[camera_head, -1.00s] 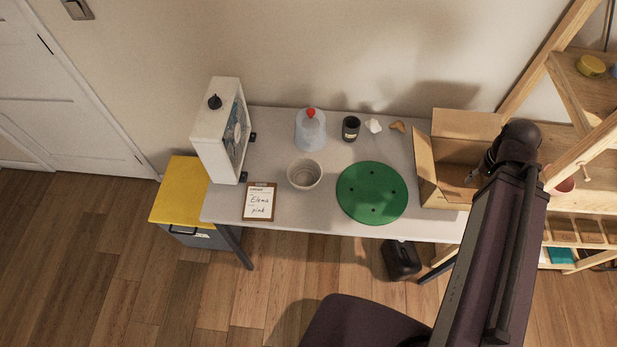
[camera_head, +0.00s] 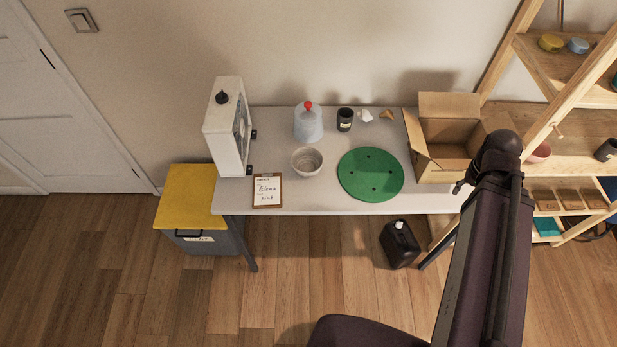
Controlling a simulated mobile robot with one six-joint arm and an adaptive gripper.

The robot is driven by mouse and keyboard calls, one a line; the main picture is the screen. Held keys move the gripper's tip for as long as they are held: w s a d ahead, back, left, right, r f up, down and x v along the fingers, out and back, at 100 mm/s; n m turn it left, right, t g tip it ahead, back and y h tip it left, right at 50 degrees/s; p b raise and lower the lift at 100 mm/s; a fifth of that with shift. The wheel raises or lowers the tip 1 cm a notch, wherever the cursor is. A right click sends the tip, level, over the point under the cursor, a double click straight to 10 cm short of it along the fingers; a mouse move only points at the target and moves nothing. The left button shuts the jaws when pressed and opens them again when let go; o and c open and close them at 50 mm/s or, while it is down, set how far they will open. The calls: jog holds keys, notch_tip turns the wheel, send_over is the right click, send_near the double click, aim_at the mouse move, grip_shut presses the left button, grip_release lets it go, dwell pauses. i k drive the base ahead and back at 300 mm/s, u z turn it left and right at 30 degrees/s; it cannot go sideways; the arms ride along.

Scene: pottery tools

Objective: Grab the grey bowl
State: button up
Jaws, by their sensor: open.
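The grey bowl (camera_head: 307,161) stands upright on the white table (camera_head: 330,198), left of the round green mat (camera_head: 370,175). It looks empty, and nothing touches it. My dark arm rises at the right of the view, in front of the table's right end and well to the right of the bowl. A small dark part juts out left of the arm's upper joint, but I cannot make out gripper fingers there.
A clipboard (camera_head: 267,190) and a white boxy unit (camera_head: 227,130) are left of the bowl. Behind it stand a clear red-capped jug (camera_head: 308,123) and a dark cup (camera_head: 345,120). An open cardboard box (camera_head: 424,150) is at the right. A black canister (camera_head: 399,243) is on the floor.

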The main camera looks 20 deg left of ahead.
aim_at(307, 162)
jog(key=z, duration=0.05)
jog(key=k, duration=1.5)
jog(key=u, duration=0.85)
jog(key=i, duration=1)
jog(key=u, duration=0.05)
